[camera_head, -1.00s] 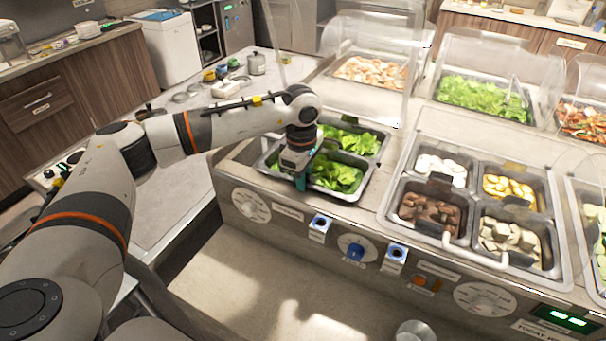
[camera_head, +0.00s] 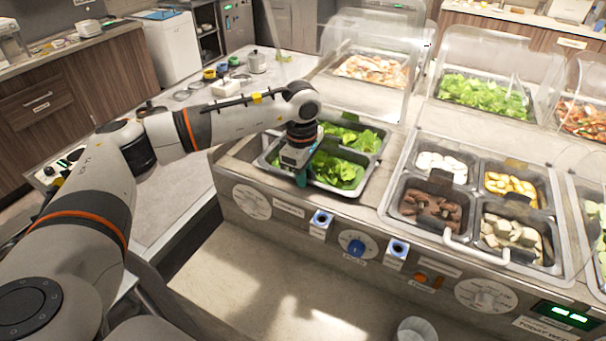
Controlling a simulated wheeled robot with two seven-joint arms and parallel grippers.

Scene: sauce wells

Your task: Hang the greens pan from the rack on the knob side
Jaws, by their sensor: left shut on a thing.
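The greens pan (camera_head: 343,192) is a metal pan holding leafy lettuce, at the knob side of the well at the left end of the steel counter. A second lot of lettuce (camera_head: 350,137) sits just behind it. My left gripper (camera_head: 301,178) points down at the pan's front left rim and is shut on it. Its fingertips are small and partly hidden, as is the rack under the pan. My right gripper is out of view.
A block of several small pans (camera_head: 432,208) with a raised bar (camera_head: 475,247) stands to the right. Clear sneeze guards (camera_head: 375,45) rise behind. A grey worktop (camera_head: 180,190) lies to the left, and a metal cup (camera_head: 415,330) at the bottom.

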